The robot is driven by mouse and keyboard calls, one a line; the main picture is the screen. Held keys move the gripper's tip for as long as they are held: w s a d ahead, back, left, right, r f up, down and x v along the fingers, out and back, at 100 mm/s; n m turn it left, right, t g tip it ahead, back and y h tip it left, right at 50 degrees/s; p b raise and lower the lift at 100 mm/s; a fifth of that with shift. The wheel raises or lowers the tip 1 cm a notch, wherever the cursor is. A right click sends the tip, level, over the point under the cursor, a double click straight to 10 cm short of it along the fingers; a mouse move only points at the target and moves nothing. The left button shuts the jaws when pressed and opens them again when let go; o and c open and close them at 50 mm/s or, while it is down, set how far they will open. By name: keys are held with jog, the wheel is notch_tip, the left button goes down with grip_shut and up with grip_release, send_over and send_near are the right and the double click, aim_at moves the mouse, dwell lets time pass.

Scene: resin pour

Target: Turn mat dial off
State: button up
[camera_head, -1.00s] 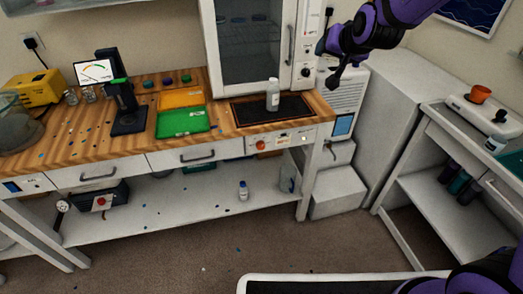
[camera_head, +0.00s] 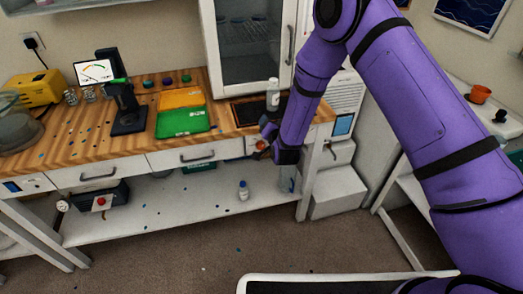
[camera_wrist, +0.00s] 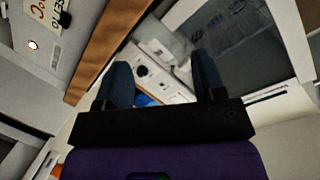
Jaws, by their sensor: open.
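The orange-red mat dial (camera_head: 261,146) is on the white front panel under the black mat (camera_head: 246,112), at the right end of the wooden bench. My gripper (camera_head: 268,131) is in front of the bench edge, close beside the dial; I cannot tell whether it touches. In the wrist view my two fingers (camera_wrist: 163,84) are apart with nothing held between them. The panel, with red lettering and a small lit lamp (camera_wrist: 33,45), shows at upper left there. My arm hides the panel's right part in the head view.
A glass-doored cabinet (camera_head: 243,45) rises behind. Green (camera_head: 183,121) and orange trays and a black stand (camera_head: 127,108) are farther left. Open floor lies in front of the bench.

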jog(key=m+t, duration=0.1)
jog(key=t, duration=0.1)
send_near(261, 148)
jog(key=x, duration=0.8)
jog(key=shift+w+a+r, duration=0.1)
jog(key=shift+w, duration=0.3)
jog(key=c, duration=0.9)
